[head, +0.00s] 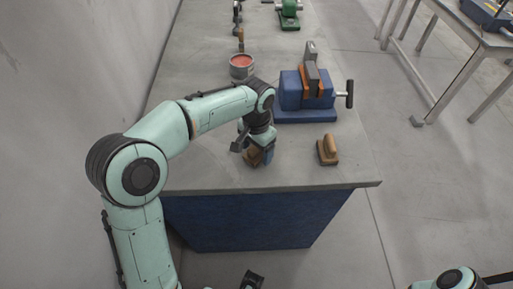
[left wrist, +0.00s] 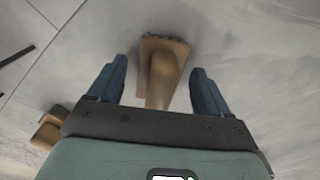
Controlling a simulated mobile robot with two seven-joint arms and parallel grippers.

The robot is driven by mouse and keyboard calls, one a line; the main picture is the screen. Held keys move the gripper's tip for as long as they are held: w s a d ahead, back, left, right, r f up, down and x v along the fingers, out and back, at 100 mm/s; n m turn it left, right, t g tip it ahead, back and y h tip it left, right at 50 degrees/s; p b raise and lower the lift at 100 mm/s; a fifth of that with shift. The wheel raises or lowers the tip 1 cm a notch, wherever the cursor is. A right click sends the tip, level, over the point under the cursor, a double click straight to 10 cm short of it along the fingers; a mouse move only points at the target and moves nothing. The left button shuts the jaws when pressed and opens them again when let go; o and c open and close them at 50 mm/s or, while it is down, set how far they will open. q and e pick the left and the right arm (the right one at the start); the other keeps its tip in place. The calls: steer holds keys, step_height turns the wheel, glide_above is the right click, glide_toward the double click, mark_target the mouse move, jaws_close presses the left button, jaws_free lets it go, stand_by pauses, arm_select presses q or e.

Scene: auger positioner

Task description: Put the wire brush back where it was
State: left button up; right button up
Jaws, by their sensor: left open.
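A wooden-handled brush (left wrist: 163,72) with a dark, rough edge lies on the grey bench between the fingers of my left gripper in the left wrist view. In the head view its wooden part (head: 253,157) shows at the front of the bench, partly hidden by my left gripper (head: 262,154). That gripper is open, with its blue fingers on either side of the brush and apart from it. A second wooden-handled block with a dark base (head: 327,151) stands to the right. I cannot tell from its bristles whether it is a brush.
A blue vise (head: 305,92) holding orange-and-grey parts stands behind the second block. A can with red contents (head: 241,66) stands behind my left arm. A green device (head: 288,14) is farther back.

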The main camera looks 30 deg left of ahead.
arm_select(q)
step_height(320, 180, up, 12)
steer(key=p, duration=0.2)
steer(key=shift+r, duration=0.15)
stand_by(0.5)
